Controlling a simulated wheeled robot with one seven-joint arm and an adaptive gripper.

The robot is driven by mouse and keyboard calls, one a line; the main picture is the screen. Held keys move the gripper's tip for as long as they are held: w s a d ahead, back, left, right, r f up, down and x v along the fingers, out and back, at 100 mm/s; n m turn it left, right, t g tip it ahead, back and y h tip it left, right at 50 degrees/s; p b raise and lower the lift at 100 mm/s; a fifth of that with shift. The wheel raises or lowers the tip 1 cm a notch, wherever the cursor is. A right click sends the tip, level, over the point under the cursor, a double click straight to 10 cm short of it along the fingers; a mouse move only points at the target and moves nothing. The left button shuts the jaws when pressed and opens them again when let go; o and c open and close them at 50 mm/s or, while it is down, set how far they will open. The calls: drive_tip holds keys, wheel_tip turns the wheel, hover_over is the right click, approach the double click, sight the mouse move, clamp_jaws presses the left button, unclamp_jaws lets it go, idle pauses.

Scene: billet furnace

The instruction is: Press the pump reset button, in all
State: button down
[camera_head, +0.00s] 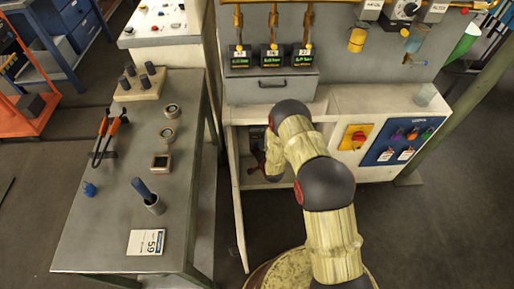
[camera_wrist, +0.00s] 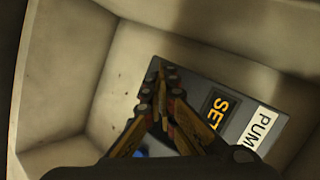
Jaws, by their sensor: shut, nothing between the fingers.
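In the wrist view, a dark grey panel (camera_wrist: 200,88) sits inside a pale, box-like recess. It bears a white label reading "PUM" (camera_wrist: 259,128) and a black label with yellow letters "SET" (camera_wrist: 217,108), both partly cut off. My gripper (camera_wrist: 163,72) is shut and empty, its fingertips together in front of the panel; I cannot tell whether they touch it. A small blue patch (camera_wrist: 140,153) shows behind the fingers, perhaps part of the button, mostly hidden.
The recess walls (camera_wrist: 65,80) stand close around my gripper. In the head view, the cabinet's open door (camera_head: 238,215) stands left of my arm. A grey bench (camera_head: 110,205) with tools is further left. A red rotary switch (camera_head: 358,137) and a blue panel (camera_head: 400,140) are on the right.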

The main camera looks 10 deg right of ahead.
drive_tip(key=shift+s+a, duration=0.15)
drive_tip(key=shift+s, duration=0.65)
drive_tip(key=s, duration=0.2)
drive_tip(key=s+a+p, duration=0.1)
drive_tip(key=s, duration=0.2)
drive_tip(key=shift+p, duration=0.3)
idle(0.6)
